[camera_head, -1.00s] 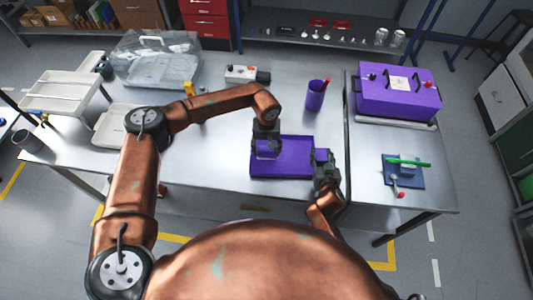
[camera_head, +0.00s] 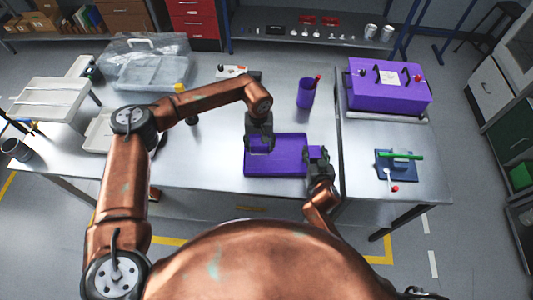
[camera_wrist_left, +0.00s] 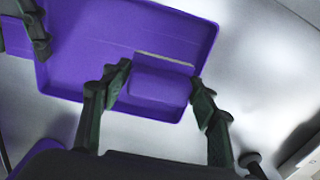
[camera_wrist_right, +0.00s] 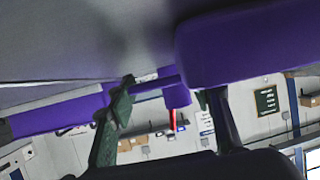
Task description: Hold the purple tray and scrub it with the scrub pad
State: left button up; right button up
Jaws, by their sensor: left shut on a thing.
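The purple tray (camera_head: 285,166) lies on the metal table near its front edge. It fills much of the left wrist view (camera_wrist_left: 190,30). My left gripper (camera_head: 259,146) points down over the tray's left part, shut on the purple scrub pad (camera_wrist_left: 160,88), which sits between its fingers against the tray. My right gripper (camera_head: 318,153) is at the tray's right edge, with purple between its fingers. In the right wrist view, a near purple surface (camera_wrist_right: 250,45), seemingly the tray, covers part of one finger, so its grip is unclear.
A purple cup (camera_head: 305,95) with a red-tipped item stands behind the tray. A purple toolbox (camera_head: 388,88) and a blue pad with a green-handled brush (camera_head: 400,168) are at the right. A clear case (camera_head: 148,65) stands back left.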

jog(key=shift+o, duration=1.3)
jog(key=v, duration=1.2)
